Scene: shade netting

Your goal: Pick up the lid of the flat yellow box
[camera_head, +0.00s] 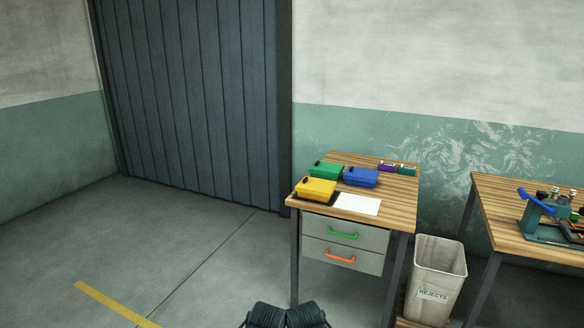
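The flat yellow box (316,189) sits near the front left corner of a wooden table (398,211) with drawers. It looks closed, with a small dark knob or catch at its left end. A green box (326,169) stands behind it and a blue box (361,177) to its right and behind. Two dark rounded parts at the bottom edge seem to be mine. Neither of my grippers shows, and nothing of mine is near the yellow box.
A white sheet (358,204) lies right of the yellow box. Small purple (385,167) and green items lie at the table's back. A bin marked REJECTS (437,272) stands between this table and a second bench (500,215) at right. The floor at left is clear.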

